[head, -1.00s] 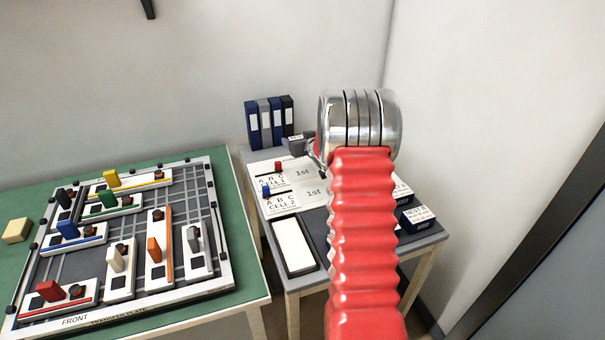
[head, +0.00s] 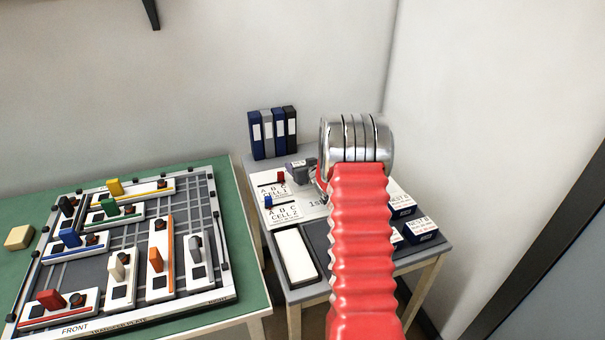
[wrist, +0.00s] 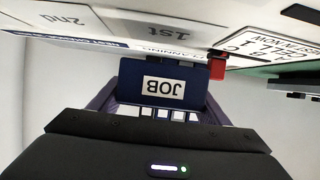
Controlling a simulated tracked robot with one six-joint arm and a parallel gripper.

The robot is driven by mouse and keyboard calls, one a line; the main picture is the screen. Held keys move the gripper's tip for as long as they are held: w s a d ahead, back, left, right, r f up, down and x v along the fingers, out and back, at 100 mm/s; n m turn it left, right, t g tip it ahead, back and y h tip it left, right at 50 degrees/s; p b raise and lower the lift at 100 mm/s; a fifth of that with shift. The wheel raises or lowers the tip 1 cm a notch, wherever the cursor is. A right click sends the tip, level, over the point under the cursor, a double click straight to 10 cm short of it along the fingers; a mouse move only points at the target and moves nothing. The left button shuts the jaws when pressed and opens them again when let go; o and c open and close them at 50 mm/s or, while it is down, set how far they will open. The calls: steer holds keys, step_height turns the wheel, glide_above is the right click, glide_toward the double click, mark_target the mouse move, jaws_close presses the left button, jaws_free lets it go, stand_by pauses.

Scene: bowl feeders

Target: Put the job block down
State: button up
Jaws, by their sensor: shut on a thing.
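The dark blue job block (wrist: 140,72), with a white JOB label, is held between the fingers of my gripper (wrist: 160,108) in the wrist view, its label upside down there. My gripper also shows in the head view (head: 303,169), beyond my red arm, over the back part of the small table. The planning board (head: 310,212) with its printed 1st field lies there; in the wrist view its 1st (wrist: 160,30) and 2nd fields show beyond the block. I cannot tell whether the block touches the board.
A red peg (head: 281,178) and a blue peg (head: 268,201) stand on the cell cards beside the gripper. Binders (head: 272,132) stand behind. A white-topped tray (head: 296,256) lies in front; dark nest boxes (head: 420,230) are at right. The green table (head: 245,250) holds the transfer plate.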

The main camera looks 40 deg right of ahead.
steer(key=shift+f, duration=1.85)
steer(key=o, duration=0.8)
steer(key=shift+f, duration=0.1)
steer(key=shift+o, duration=0.2)
steer(key=shift+v, duration=6)
